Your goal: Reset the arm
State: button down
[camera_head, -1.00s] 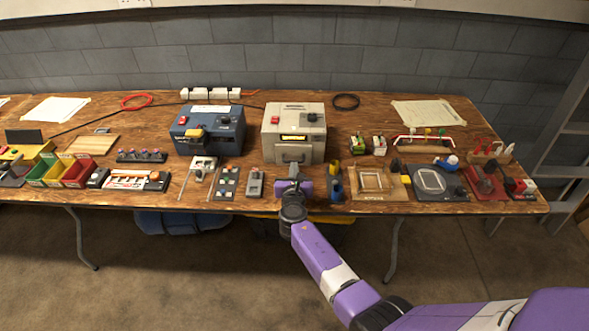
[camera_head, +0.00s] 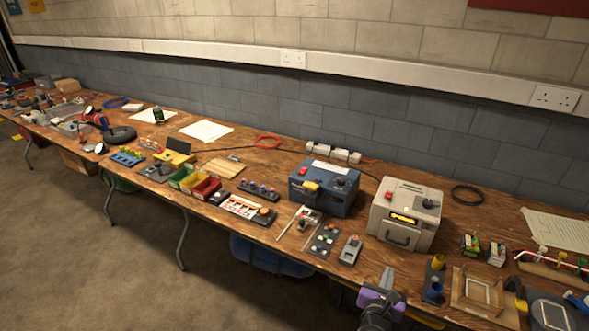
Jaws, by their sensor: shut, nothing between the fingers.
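My gripper (camera_head: 388,280) is at the bottom right of the head view, with its purple and dark wrist below it. It is shut and empty, and it points up toward the table's front edge. It appears just in front of the light grey charger box (camera_head: 408,220), apart from it as far as I can tell. The rest of my arm is below the frame.
The long wooden table (camera_head: 262,160) is crowded. A blue box (camera_head: 322,190) stands left of the grey one. Red, yellow and green bins (camera_head: 205,188) sit further left. A wooden frame (camera_head: 478,292) lies right of my gripper. Floor at lower left (camera_head: 90,270) is clear.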

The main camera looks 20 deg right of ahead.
jog(key=s+a+r+m+t+y, duration=0.1)
jog(key=a+r+m+t+y, duration=0.25)
jog(key=a+m+y, duration=0.45)
jog(key=s+a+r+m+t+y, duration=0.2)
jog(key=s+a+r+m+t, duration=0.15)
jog(key=s+a+m, duration=0.75)
jog(key=s+a+r+m, duration=0.2)
jog(key=s+r, duration=0.1)
jog(key=s, duration=0.4)
jog(key=s+a+r+m+g+y, duration=0.1)
jog(key=s+a+r+m, duration=0.1)
jog(key=s, duration=0.5)
jog(key=s+a+r+m+y, duration=0.1)
jog(key=s+a+r+m, duration=0.1)
jog(key=s+r, duration=0.3)
jog(key=s, duration=0.3)
jog(key=shift+m+g, duration=0.4)
